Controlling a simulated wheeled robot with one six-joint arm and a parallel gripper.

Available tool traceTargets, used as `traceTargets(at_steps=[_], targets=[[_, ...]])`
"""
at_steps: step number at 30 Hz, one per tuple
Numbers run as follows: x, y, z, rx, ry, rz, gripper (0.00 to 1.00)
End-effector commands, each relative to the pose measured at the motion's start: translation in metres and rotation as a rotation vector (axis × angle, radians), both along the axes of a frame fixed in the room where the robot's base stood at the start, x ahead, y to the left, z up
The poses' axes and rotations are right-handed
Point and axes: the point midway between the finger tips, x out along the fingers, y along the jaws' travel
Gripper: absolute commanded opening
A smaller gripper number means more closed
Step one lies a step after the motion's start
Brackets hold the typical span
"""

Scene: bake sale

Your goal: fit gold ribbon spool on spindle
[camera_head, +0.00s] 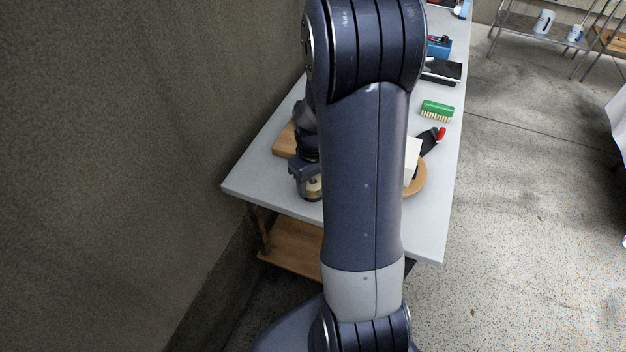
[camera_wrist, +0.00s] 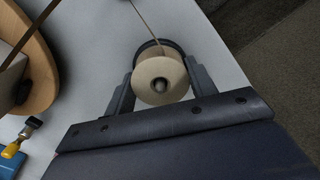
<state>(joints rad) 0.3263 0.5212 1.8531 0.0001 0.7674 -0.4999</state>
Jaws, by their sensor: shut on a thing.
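The gold ribbon spool (camera_wrist: 153,70) is pale tan in the wrist view, with its round face toward the camera. My gripper (camera_wrist: 161,82) is shut on it, one finger on each side. A grey rounded end, perhaps the spindle tip (camera_wrist: 161,86), shows in the spool's centre hole. A dark round rim (camera_wrist: 150,46) shows just behind the spool; whether the spool is seated there cannot be told. A thin tan strip runs from behind the spool to the top edge. In the head view, my gripper (camera_head: 305,172) and the spool (camera_head: 314,187) are low over the table's near left part, partly hidden by my arm.
The grey table (camera_head: 262,181) runs away from me beside a wall. A round wooden board (camera_head: 415,188) with a white piece (camera_head: 412,158) lies right of my arm, near a dark red-ended item (camera_head: 432,139). A green brush (camera_head: 437,110) is farther back. My arm hides the table's middle.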

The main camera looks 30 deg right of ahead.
Motion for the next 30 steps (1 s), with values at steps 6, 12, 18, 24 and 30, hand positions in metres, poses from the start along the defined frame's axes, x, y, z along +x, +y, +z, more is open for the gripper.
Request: traceTargets(at_steps=[6, 12, 18, 24, 30], targets=[[0.000, 0.000, 0.000, 0.000, 0.000, 0.000, 0.69], [0.000, 0.000, 0.000, 0.000, 0.000, 0.000, 0.78], [0.000, 0.000, 0.002, -0.001, -0.001, 0.000, 0.78], [0.001, 0.000, 0.028, -0.002, -0.005, 0.000, 0.78], [0.001, 0.000, 0.070, -0.002, -0.006, 0.000, 0.78]])
